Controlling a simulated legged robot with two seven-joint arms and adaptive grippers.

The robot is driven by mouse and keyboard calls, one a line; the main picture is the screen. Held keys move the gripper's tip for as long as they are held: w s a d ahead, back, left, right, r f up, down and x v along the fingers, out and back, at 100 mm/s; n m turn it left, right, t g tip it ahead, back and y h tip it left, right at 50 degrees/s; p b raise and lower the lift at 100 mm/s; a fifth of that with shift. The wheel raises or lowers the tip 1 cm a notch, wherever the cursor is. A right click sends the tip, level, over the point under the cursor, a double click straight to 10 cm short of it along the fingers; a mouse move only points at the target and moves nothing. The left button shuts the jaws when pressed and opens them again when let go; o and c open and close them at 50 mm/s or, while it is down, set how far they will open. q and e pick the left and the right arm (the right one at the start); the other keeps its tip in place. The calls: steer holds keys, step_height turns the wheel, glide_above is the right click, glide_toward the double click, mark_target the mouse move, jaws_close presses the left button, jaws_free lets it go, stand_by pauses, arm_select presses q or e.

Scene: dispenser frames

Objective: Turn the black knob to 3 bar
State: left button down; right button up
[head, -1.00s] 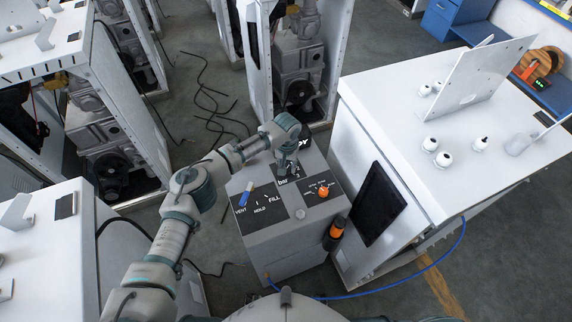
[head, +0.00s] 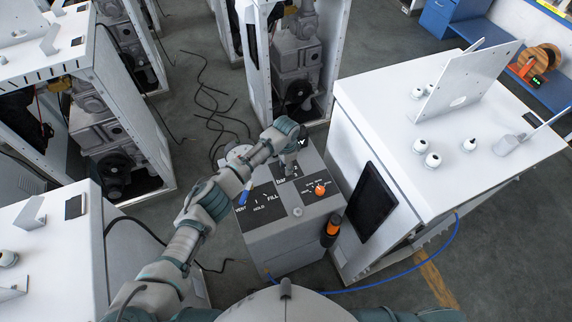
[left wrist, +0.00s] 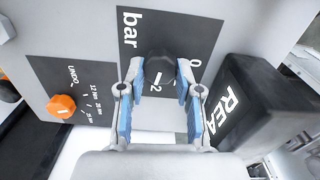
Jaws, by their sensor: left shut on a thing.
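The black knob (left wrist: 160,66) sits on the dark "bar" plate (left wrist: 132,62) of the console. In the left wrist view its white pointer mark lies close to the numeral 2, and a 0 shows to the right. The 3 does not show in this view. My left gripper (left wrist: 157,84) has its blue-padded fingers on both sides of the knob and is shut on it. In the head view the left gripper (head: 290,166) reaches down over the "bar" plate (head: 281,180) and hides most of the knob. My right gripper is not in view.
An orange knob (left wrist: 62,105) is on the neighbouring plate. A black "REA…" box (left wrist: 235,108) stands close to the right finger. The grey console (head: 285,245) has a blue handle (head: 243,198) near my forearm. A white cabinet (head: 385,165) stands to its right.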

arm_select(q)
steer(key=m, duration=0.3)
steer(key=shift+r+m, duration=0.15)
steer(key=shift+m, duration=0.15)
steer(key=shift+d+m+p, duration=0.1)
steer(key=shift+m+p, duration=0.3)
steer(key=shift+m, duration=1.2)
steer(key=c, duration=0.9)
jaws_free()
steer(key=shift+c, duration=0.2)
steer(key=shift+o, duration=0.8)
step_height(320, 180, up, 12)
steer(key=shift+d+f, duration=0.1)
steer(key=shift+f, duration=0.1)
